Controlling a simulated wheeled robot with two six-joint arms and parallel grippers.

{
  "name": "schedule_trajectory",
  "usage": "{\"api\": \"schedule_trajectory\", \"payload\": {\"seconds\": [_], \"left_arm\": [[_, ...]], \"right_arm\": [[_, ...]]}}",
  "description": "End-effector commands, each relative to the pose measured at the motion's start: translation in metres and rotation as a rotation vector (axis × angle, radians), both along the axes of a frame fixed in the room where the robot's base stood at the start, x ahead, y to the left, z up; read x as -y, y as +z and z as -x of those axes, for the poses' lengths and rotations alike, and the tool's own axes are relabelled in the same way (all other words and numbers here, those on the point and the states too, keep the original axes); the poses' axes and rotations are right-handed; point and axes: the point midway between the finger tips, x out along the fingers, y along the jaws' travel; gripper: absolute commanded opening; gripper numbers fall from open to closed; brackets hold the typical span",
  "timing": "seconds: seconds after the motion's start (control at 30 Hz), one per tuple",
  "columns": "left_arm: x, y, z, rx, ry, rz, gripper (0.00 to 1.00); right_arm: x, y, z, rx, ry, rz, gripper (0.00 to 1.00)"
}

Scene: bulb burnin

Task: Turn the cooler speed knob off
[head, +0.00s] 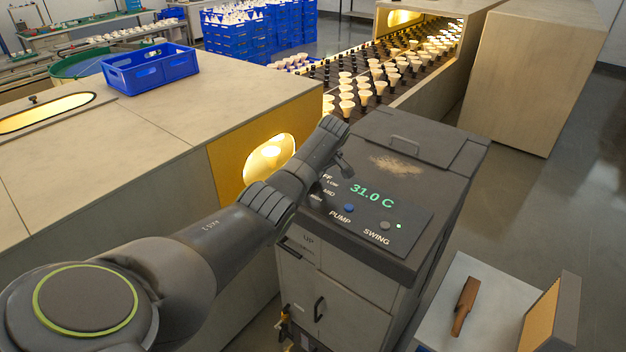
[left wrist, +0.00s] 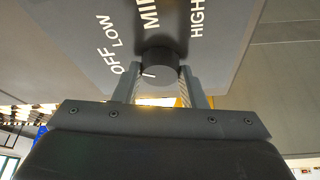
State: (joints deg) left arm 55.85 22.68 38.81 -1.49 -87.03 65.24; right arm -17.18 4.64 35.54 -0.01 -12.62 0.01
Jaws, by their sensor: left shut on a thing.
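The cooler (head: 330,285) is a dark grey cabinet with a sloping control panel (head: 405,225). Its display (head: 372,195) reads 31.0 C. The speed knob (left wrist: 158,58) is round and black, with OFF, LOW, MID and HIGH around it in the left wrist view. Its white mark points to the left of that view, roughly toward OFF. My left gripper (left wrist: 160,82) has a finger on each side of the knob and is shut on it. In the head view, my left arm and gripper (head: 343,163) hide the knob. My right gripper is out of view.
A lit wooden tunnel (head: 240,110) stands left of the cooler. Behind runs a conveyor of bulbs (head: 365,92). A side table (head: 455,290) holds a brown object.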

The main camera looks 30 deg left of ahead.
Motion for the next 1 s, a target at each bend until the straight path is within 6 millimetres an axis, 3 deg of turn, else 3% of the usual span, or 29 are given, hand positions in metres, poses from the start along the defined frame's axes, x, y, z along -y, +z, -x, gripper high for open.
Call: {"api": "schedule_trajectory", "payload": {"seconds": [0.2, 0.5, 1.0], "left_arm": [[0.0, -0.004, -0.003, 0.005, 0.194, -0.002, 0.15], [0.0, -0.002, -0.004, 0.007, 0.373, 0.0, 0.15], [-0.001, 0.001, -0.004, 0.004, 0.467, -0.001, 0.15]], "right_arm": [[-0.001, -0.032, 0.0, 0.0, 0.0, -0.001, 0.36], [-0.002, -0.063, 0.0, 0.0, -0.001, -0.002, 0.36], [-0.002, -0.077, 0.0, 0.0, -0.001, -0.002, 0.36]]}}
